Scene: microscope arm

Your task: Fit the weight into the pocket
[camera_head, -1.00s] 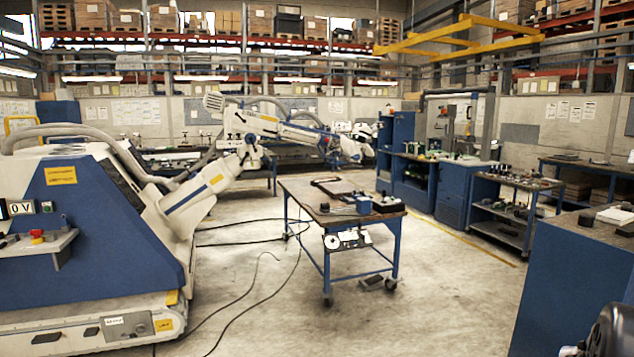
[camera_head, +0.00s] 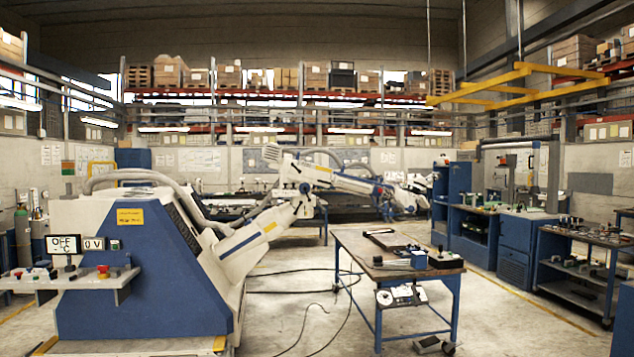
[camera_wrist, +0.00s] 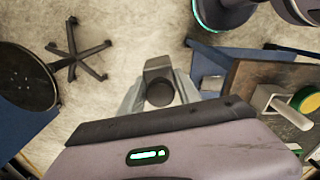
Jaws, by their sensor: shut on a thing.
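In the wrist view my gripper (camera_wrist: 158,84) is shut on a dark, round-ended piece, which I take to be the weight (camera_wrist: 160,94). The weight sits between the grey fingers, above the pale floor. Most of its body is hidden, so I cannot tell its full shape. My gripper does not show in the head view. A large white and blue machine (camera_head: 150,265) with a jointed arm (camera_head: 325,175) stands at left to middle in the head view. I cannot make out the pocket in either view.
A blue-legged worktable (camera_head: 350,245) with small boxes and tools stands right of the machine. Cables lie on the floor. Benches and a shelf cart (camera_head: 580,265) stand at right. The wrist view shows a round stool (camera_wrist: 25,78) at left and a wooden bench top (camera_wrist: 240,85) at right.

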